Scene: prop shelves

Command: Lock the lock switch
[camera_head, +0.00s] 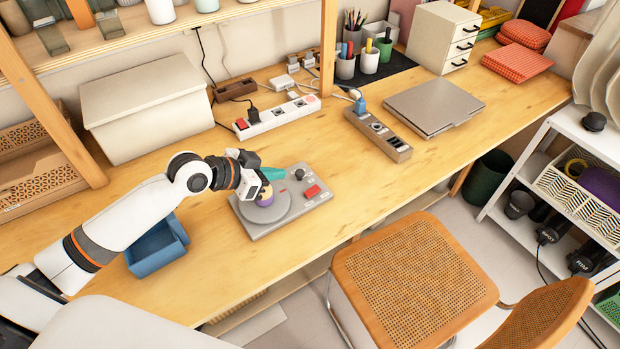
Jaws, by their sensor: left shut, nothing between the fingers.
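A grey switch panel (257,226) lies on the wooden desk near its front edge. It carries a round grey disc (283,208) with a yellow and purple knob-like piece (265,199), a red button (312,191) and a small black knob (299,174). My left gripper (276,174) is over the panel's back left part, just above and behind the yellow and purple piece. It is shut with nothing in its teal fingers. It partly hides the disc; I cannot tell whether it touches the piece. My right gripper is not in view.
A blue bin (158,252) stands left of the panel below my left arm. Power strips (277,118) and a closed laptop (433,106) lie behind. A large beige box (148,108) stands at the back left. A chair (415,283) is in front of the desk.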

